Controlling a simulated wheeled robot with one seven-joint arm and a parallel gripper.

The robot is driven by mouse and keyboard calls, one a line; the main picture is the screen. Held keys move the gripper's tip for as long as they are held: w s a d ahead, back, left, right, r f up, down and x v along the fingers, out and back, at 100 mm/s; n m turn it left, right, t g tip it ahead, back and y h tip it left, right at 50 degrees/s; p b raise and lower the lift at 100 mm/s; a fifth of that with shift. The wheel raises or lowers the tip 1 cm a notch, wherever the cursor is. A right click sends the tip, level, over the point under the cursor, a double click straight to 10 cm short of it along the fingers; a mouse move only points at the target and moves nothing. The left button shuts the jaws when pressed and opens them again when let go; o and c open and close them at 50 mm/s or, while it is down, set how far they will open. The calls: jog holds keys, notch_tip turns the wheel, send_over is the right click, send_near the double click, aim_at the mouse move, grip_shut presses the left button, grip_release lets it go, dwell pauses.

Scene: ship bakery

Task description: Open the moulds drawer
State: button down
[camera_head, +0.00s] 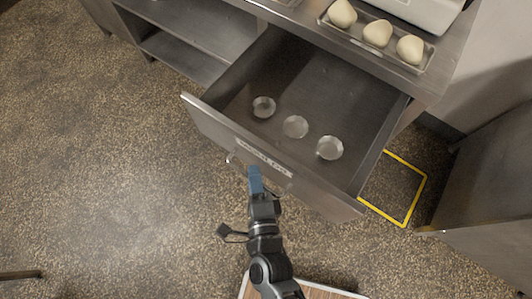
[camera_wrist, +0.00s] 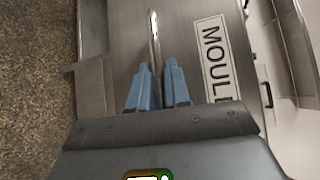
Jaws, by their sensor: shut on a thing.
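The moulds drawer (camera_head: 215,122) stands pulled far out from under the steel counter in the head view. Several small round metal moulds lie inside it, one of them (camera_head: 295,127) near the middle. Its front carries a label, which reads "MOUL" in the wrist view (camera_wrist: 213,55), the rest cut off. My gripper (camera_head: 254,172) is at the drawer's front, at the bar handle (camera_head: 232,160). In the wrist view the handle (camera_wrist: 153,35) runs down between the blue fingertips of my gripper (camera_wrist: 158,85), which are shut on it.
A tray (camera_head: 428,62) with dough pieces (camera_head: 377,33) sits on the counter above the drawer. Open shelves (camera_head: 180,55) are to the left. A yellow floor outline (camera_head: 415,203) and a steel cabinet (camera_head: 490,190) are at the right. The speckled floor (camera_head: 110,180) at left is clear.

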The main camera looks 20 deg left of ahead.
jog(key=shift+s+a, duration=0.2)
jog(key=shift+s, duration=0.45)
jog(key=shift+s+a, duration=0.25)
jog(key=shift+s, duration=0.4)
jog(key=shift+s+a, duration=0.2)
jog(key=shift+s, duration=0.45)
jog(key=c, duration=1.2)
grip_release()
jog(key=b+v, duration=0.1)
jog(key=v, duration=0.6)
jog(key=shift+s+d+r, duration=0.1)
jog(key=shift+s+d, duration=0.05)
jog(key=shift+s, duration=0.25)
